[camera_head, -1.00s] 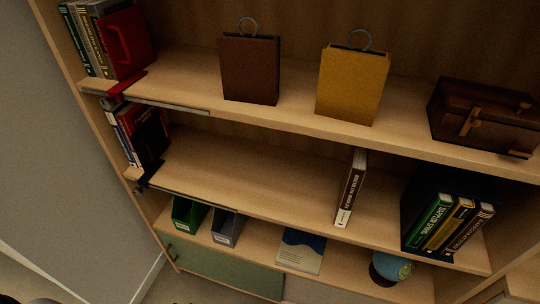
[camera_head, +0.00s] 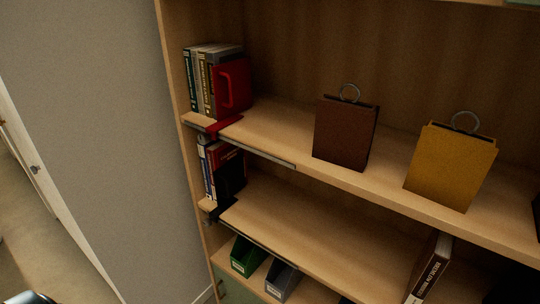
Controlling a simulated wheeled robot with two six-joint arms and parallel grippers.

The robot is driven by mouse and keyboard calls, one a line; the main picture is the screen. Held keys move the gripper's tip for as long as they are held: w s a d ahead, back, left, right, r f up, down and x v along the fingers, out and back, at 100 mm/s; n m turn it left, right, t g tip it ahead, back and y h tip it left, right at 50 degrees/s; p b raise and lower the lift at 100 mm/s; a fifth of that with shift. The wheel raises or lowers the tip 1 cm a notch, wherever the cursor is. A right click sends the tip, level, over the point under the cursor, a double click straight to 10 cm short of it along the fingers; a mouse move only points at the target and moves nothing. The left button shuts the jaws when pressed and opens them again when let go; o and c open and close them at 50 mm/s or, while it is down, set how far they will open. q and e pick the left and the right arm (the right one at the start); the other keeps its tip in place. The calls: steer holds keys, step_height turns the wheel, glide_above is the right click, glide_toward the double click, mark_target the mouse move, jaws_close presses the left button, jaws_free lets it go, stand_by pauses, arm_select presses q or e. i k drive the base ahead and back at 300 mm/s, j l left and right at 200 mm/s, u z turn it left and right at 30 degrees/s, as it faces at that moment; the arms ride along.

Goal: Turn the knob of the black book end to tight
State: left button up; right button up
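The black book end (camera_head: 231,176) stands at the left end of the middle shelf, against the right side of a short row of books (camera_head: 211,168). Its dark base reaches the shelf's front edge, where a small dark part (camera_head: 210,219) shows below the board; the knob is too small and dark to make out. A red book end (camera_head: 232,87) stands above it on the upper shelf, beside another row of books (camera_head: 203,80). Neither of my grippers can be made out in the head view.
A brown bag-like box (camera_head: 345,133) and a yellow one (camera_head: 450,166) with rings stand on the upper shelf. A book (camera_head: 430,268) stands on the middle shelf. Green (camera_head: 246,256) and grey (camera_head: 282,280) file holders sit below. Open floor (camera_head: 30,230) shows at left beyond the grey wall.

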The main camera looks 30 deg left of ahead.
mark_target(208, 222)
steer(key=u, duration=1.2)
